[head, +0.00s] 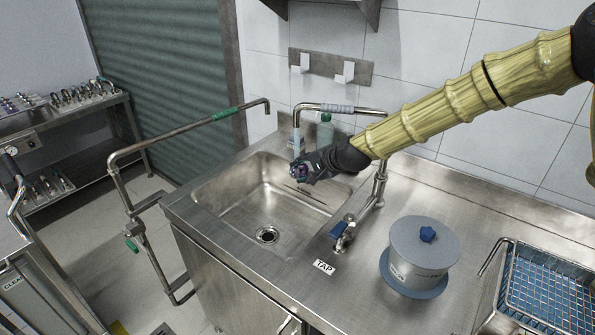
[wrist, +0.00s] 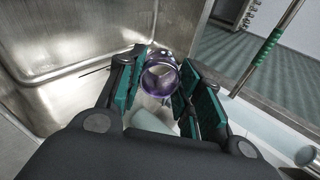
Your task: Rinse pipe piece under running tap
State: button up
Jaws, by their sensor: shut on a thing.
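My gripper (head: 300,172) is over the sink basin and shut on a purple pipe piece (head: 296,168). In the wrist view the pipe piece (wrist: 160,76) sits between the green-padded fingers, with its round open end towards the camera. The steel sink (head: 225,190) has a round drain below and left of the gripper. The tap (head: 375,190) rises at the sink's right, and its spout reaches left above my gripper. Its blue handle (head: 338,230) is by the TAP label (head: 324,267). I cannot make out whether water is running.
A green bottle (head: 325,132) stands behind the sink. A steel rail (head: 180,128) with green grips is at the left.

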jog(key=shift+a, duration=0.2)
dwell(0.3)
jog(key=shift+a, duration=0.4)
jog(key=shift+s+a+p, duration=0.15)
jog(key=shift+s+a, duration=0.05)
jog(key=shift+s, duration=2.05)
jog(key=shift+s+a+p, duration=0.15)
jog(key=shift+s, duration=2.05)
jog(key=shift+r, duration=0.15)
jog(key=shift+s+a+r+p, duration=0.1)
jog(key=shift+s+r+p, duration=0.85)
jog(key=shift+r, duration=0.25)
jog(key=shift+s+r+p, duration=0.8)
jog(key=shift+s+r, duration=0.25)
jog(key=shift+r, duration=0.15)
